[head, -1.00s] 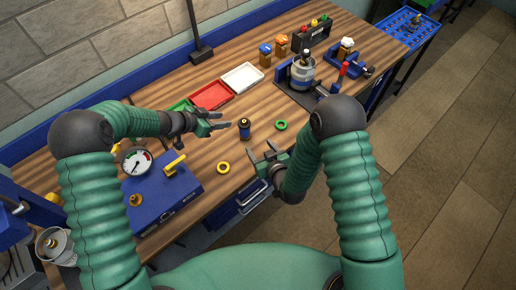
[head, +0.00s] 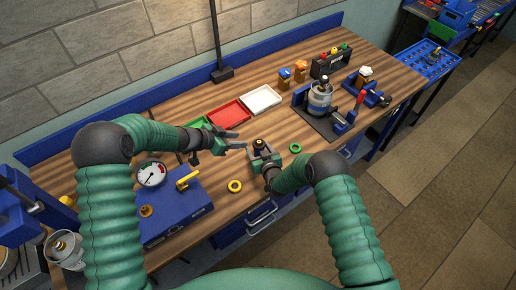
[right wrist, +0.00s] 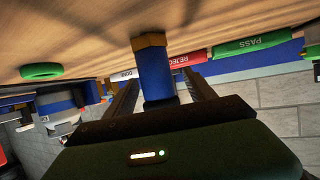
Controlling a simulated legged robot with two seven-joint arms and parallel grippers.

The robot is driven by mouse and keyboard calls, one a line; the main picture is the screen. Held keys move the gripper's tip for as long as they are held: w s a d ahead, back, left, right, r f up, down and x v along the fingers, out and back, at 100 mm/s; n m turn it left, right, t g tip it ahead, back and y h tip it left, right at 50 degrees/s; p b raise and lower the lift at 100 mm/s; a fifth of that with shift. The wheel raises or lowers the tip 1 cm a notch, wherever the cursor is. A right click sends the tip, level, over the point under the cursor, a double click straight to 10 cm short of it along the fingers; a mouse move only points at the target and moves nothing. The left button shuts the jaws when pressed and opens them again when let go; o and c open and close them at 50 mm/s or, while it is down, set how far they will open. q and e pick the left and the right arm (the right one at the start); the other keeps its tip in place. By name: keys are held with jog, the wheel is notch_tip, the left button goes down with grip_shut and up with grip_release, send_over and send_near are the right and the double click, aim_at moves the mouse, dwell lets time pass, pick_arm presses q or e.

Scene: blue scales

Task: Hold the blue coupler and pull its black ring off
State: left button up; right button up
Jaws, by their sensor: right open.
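The blue coupler (right wrist: 155,75) stands upright on the wooden bench. Its wrist view is upside down: the brass base is against the wood and a dark band, likely the black ring, is at the other end, partly hidden. In the head view only the coupler's dark and yellow top (head: 259,143) shows. My right gripper (right wrist: 157,88) is open, with a finger on each side of the coupler; it also shows in the head view (head: 263,154). I cannot tell whether the fingers touch it. My left gripper (head: 239,142) is open and empty, just left of the coupler.
A green ring (head: 295,148) lies right of the coupler and a yellow ring (head: 235,186) lies nearer the front edge. Red (head: 246,123) and white (head: 279,104) trays lie behind. A blue box with a gauge (head: 180,223) stands front left. A pot fixture (head: 306,115) is at right.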

aim_at(257, 142)
jog(key=shift+w+d+f, duration=0.1)
jog(key=shift+w+f, duration=0.1)
jog(key=shift+w, duration=0.15)
pick_arm(q)
jog(key=shift+d, duration=0.35)
pick_arm(e)
jog(key=shift+d, duration=0.1)
